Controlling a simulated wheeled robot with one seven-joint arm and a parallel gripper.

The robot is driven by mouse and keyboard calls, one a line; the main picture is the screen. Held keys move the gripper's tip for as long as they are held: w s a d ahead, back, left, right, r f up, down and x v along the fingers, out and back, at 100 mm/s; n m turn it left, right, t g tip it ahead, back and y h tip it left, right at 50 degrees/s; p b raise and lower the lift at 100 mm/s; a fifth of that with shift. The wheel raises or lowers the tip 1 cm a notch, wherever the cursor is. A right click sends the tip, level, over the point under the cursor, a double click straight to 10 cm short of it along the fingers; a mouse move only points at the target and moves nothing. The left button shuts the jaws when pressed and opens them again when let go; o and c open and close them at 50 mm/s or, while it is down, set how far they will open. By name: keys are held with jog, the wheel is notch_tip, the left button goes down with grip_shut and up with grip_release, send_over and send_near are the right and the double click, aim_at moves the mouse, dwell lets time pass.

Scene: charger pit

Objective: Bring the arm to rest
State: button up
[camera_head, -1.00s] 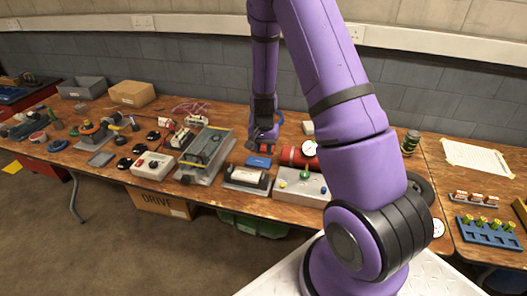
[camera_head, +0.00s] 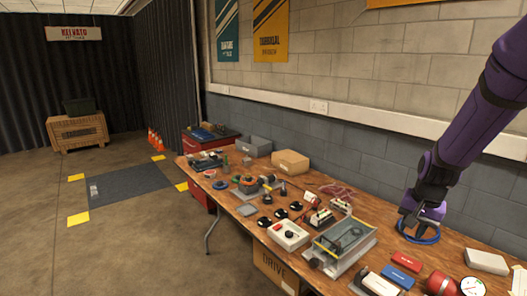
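My purple arm comes in from the right edge and reaches down over the workbench (camera_head: 222,205). My gripper (camera_head: 412,226) is at the arm's lower end, close above the bench top, at a blue ring-shaped thing (camera_head: 428,240). Whether it touches the ring cannot be told. The fingers are dark and small here, so their opening does not show clearly.
The bench holds a grey bin (camera_head: 254,145), a cardboard box (camera_head: 290,163), a grey metal fixture (camera_head: 340,246), a white box with a knob (camera_head: 288,234) and a red cylinder (camera_head: 441,284). Floor at left is open, with a dark mat (camera_head: 125,183) and orange cones (camera_head: 155,139).

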jog(key=s+a+r+n+t, duration=0.1)
jog(key=s+a+r+n, duration=0.15)
jog(key=s+r, duration=0.35)
jog(key=s+a+r+n+t, duration=0.1)
jog(key=s+a+r, duration=0.2)
jog(key=r, duration=0.5)
jog(key=s+a+r+n, duration=0.1)
jog(key=s+r, duration=0.3)
jog(key=s, duration=0.4)
jog(key=s+a+r+n+t, duration=0.1)
jog(key=s+r+n, duration=0.2)
jog(key=s, duration=0.4)
jog(key=shift+s+a+r+t+h, duration=0.3)
jog(key=shift+s+a+r, duration=0.05)
jog(key=shift+r, duration=0.05)
